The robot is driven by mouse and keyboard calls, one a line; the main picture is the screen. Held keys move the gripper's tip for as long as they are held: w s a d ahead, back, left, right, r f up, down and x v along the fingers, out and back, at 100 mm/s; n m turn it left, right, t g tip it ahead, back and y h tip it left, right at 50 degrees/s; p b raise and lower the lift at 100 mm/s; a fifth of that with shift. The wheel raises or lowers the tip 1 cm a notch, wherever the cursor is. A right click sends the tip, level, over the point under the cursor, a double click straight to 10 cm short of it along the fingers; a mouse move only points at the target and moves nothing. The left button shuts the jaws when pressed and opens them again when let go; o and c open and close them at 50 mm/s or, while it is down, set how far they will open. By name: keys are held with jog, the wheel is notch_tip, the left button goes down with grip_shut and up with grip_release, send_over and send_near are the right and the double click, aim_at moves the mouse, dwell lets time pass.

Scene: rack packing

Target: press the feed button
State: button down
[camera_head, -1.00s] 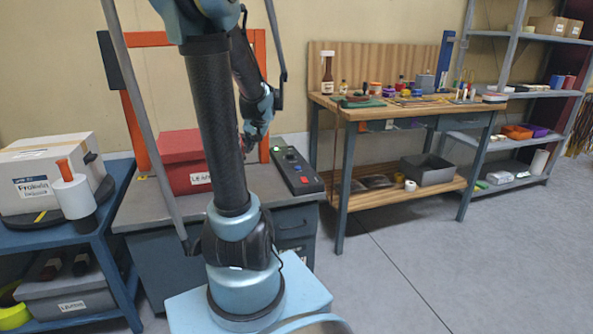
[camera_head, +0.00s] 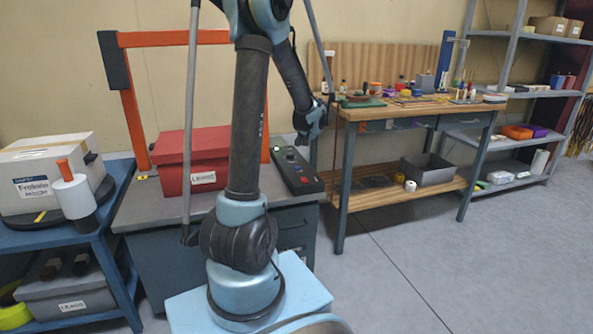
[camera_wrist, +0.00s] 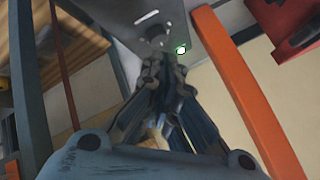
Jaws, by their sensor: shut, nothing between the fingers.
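The dark control box (camera_head: 297,171) lies on the grey bench, right of the red box. It carries several small coloured buttons, one of them red (camera_head: 305,180); their labels are too small to read, so I cannot tell which is the feed button. In the wrist view a green-lit button (camera_wrist: 181,49) shows just beyond and right of the fingertips. My gripper (camera_wrist: 163,66) is shut and empty. In the head view my gripper (camera_head: 301,138) hangs near the far end of the control box; I cannot tell whether it touches it.
A red lidded box (camera_head: 192,160) stands left of the control box under an orange frame (camera_head: 130,95). A wooden workbench (camera_head: 350,112) with small items stands to the right. A blue cart (camera_head: 85,240) with a white carton (camera_head: 40,165) is at left. Open floor lies at right.

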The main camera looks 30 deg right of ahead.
aim_at(300, 167)
jog(key=shift+f, duration=4.4)
jog(key=shift+f, duration=0.8)
jog(key=shift+r, duration=3.4)
